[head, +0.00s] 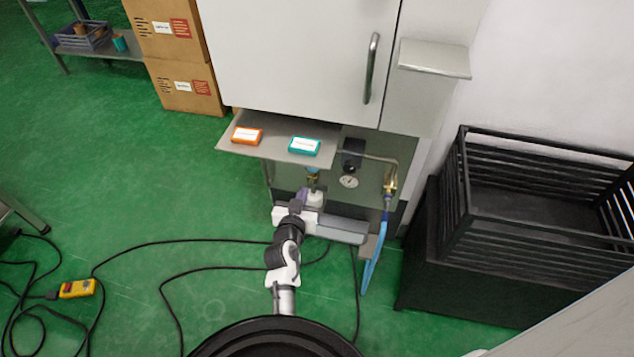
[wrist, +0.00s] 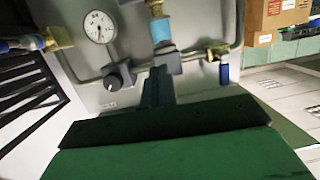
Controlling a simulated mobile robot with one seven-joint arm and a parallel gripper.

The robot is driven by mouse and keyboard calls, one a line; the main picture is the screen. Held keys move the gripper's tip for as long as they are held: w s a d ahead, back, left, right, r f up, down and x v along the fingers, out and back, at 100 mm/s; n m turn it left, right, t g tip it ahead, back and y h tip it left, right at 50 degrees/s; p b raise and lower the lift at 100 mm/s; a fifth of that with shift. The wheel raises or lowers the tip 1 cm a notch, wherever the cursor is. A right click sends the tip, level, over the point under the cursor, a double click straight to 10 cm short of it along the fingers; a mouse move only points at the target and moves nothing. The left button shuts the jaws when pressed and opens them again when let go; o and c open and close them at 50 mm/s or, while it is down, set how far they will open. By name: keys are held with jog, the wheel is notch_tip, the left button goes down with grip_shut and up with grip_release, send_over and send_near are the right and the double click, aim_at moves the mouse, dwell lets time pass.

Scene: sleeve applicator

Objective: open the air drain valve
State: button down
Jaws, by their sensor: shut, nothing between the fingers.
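The air fittings are on a grey panel under the white cabinet. In the wrist view a small valve with a blue lever (wrist: 224,73) sits at the right end of a horizontal pipe. A brass fitting with a blue hose (wrist: 28,43) is at the upper left; its hose (head: 371,262) hangs at the right in the head view. I cannot tell for sure which is the drain valve. My gripper (head: 300,194) is shut and empty, below the shelf. Its fingers (wrist: 158,82) point at the pipe below the blue-banded fitting (wrist: 161,31); contact cannot be told.
A pressure gauge (wrist: 98,27) and a black knob (wrist: 117,76) are close left of my fingers in the wrist view. A shelf (head: 262,147) with an orange box and a teal box overhangs the panel. A dark slatted crate (head: 463,196) stands right. Black cables cross the green floor.

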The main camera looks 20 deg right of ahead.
jog(key=shift+s+d+f+g, duration=0.2)
jog(key=shift+s+d+f, duration=0.05)
jog(key=shift+d+f, duration=0.3)
jog(key=shift+s+d+f+g, duration=0.25)
jog(key=shift+d+f, duration=0.15)
jog(key=shift+f, duration=0.1)
jog(key=shift+w, duration=0.1)
jog(key=p, duration=0.1)
send_over(318, 188)
jog(key=s, duration=0.2)
notch_tip(318, 188, down, 2)
jog(key=f, duration=0.3)
jog(key=shift+a+b, duration=0.25)
jog(key=shift+b, duration=0.1)
jog(key=shift+f, duration=0.7)
